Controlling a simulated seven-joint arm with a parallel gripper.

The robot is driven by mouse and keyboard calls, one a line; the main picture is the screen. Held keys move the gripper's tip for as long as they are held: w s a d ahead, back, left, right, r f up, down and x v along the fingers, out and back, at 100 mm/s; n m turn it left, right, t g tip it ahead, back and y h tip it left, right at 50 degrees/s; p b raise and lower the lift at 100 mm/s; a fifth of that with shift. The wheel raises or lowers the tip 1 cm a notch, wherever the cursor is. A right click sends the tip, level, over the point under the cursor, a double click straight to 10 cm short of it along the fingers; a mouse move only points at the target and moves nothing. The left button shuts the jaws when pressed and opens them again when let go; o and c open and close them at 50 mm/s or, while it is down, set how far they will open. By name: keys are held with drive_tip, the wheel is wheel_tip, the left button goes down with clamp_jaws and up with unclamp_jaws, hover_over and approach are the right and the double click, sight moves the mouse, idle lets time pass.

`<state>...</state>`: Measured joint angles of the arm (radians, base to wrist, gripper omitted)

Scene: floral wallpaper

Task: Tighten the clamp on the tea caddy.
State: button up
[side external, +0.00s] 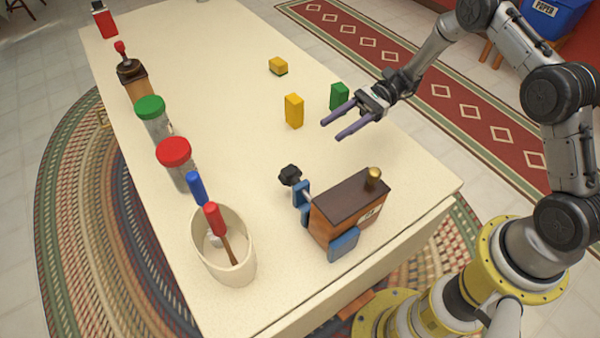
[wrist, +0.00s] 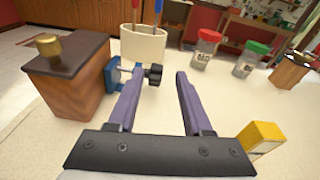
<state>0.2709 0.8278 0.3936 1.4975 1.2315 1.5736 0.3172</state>
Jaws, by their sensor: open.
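The tea caddy (side external: 345,210) is a wooden box with a dark lid and a brass knob, standing near the table's front edge. It also shows at the left of the wrist view (wrist: 70,80). A blue clamp (side external: 303,200) sits against the caddy, with a blue pad (side external: 343,245) on the opposite side. Its black knob (side external: 290,175) sticks out away from the box; the wrist view shows the knob (wrist: 154,74) just beyond the left fingertip. My gripper (side external: 334,130) is open and empty above the table, behind the caddy and apart from the knob.
A yellow block (side external: 294,111), a green block (side external: 339,96) and another yellow block (side external: 278,66) lie near my gripper. A cream crock (side external: 224,250) with red- and blue-handled tools, and jars with red (side external: 174,152) and green (side external: 150,108) lids, line the far side.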

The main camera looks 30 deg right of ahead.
sight(295, 167)
drive_tip(key=shift+m+t+y, duration=0.3)
drive_tip(key=shift+m+y, duration=0.3)
drive_tip(key=shift+y, duration=0.2)
drive_tip(key=f, duration=0.1)
drive_tip(key=d+f, duration=0.1)
drive_tip(key=f, duration=0.3)
drive_tip(key=shift+s+d, duration=0.2)
drive_tip(key=shift+d, duration=0.1)
drive_tip(key=shift+s+f, duration=0.1)
drive_tip(key=shift+f, duration=0.2)
drive_tip(key=a, duration=1.3)
drive_tip(key=shift+a, duration=0.35)
clamp_jaws()
